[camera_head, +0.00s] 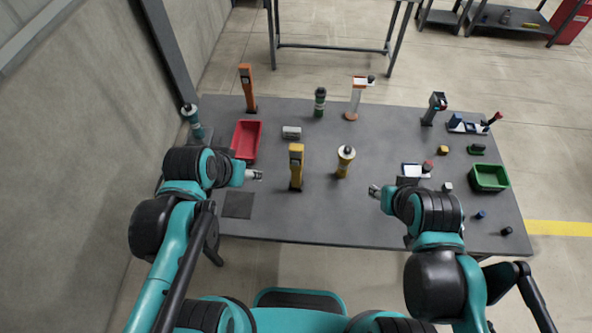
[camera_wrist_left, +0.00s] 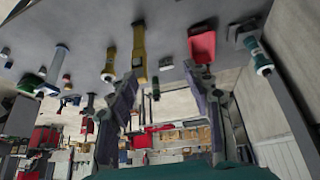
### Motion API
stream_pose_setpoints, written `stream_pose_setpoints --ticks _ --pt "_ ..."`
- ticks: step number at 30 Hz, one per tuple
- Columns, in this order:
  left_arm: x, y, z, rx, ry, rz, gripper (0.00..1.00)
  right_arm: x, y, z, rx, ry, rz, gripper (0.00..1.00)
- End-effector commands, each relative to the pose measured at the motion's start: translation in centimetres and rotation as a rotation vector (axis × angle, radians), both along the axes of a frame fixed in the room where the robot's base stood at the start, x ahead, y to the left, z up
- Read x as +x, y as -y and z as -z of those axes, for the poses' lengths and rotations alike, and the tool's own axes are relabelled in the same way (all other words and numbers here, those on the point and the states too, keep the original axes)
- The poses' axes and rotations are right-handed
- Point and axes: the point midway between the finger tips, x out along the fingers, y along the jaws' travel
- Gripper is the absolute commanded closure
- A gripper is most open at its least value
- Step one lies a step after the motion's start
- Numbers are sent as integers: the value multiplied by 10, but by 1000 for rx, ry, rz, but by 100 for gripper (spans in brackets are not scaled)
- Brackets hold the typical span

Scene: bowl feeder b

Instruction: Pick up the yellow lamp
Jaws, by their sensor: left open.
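Two yellow things stand upright on the grey table, and I cannot tell for certain which is the lamp.
A red tray (camera_head: 246,137) lies behind my left gripper, with a small grey box (camera_head: 291,132) beside it. An orange upright body (camera_head: 247,87) and a green cylinder (camera_head: 320,102) stand farther back. A green bin (camera_head: 489,177) is at the right. The table's front middle is clear.

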Motion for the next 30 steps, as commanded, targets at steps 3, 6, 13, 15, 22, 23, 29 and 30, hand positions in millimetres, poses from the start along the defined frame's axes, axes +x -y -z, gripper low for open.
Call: stream_pose_setpoints --ticks 3,6,13,15,22,23,29,30 --pt "31 15 26 -46 -70 144 50 0 0 30 0 0 0 60" --pt "56 28 45 -99 -105 291 50 0 0 47 0 0 0 60" --pt "116 52 96 -245 -88 657 50 0 0 86 0 0 0 60" --pt "134 55 114 -293 -51 772 50 0 0 97 0 0 0 60" --pt "176 56 175 -425 145 1114 50 0 0 131 0 0 0 60" --pt "179 55 183 -439 176 1153 50 0 0 134 0 0 0 60" --pt "193 46 226 -501 371 1350 50 0 0 153 0 0 0 60" --pt "194 44 233 -507 401 1375 50 0 0 156 0 0 0 60"
